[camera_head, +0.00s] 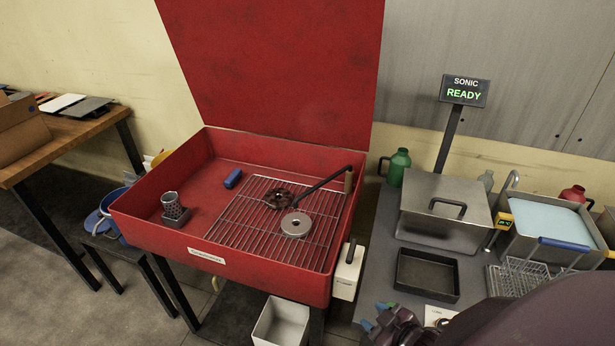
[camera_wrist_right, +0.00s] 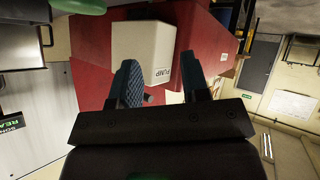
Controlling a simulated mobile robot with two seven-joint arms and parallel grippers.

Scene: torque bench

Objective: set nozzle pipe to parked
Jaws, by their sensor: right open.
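The nozzle pipe (camera_head: 322,184) is a thin dark pipe at the right wall of the red wash basin (camera_head: 140,225). My right gripper (camera_head: 376,316) is low in the head view, right of the basin and apart from the pipe. In the right wrist view it is open and empty (camera_wrist_right: 158,70), facing the white pump box (camera_wrist_right: 143,45) on the basin's side. My left gripper is not in view.
The basin's red lid (camera_head: 270,60) stands raised. A dark gear-like part (camera_head: 277,199), a blue block (camera_head: 232,178) and a mesh cup (camera_head: 172,205) lie inside. A grey bench at right carries a black tray (camera_head: 427,275) and a lidded metal tank (camera_head: 445,215).

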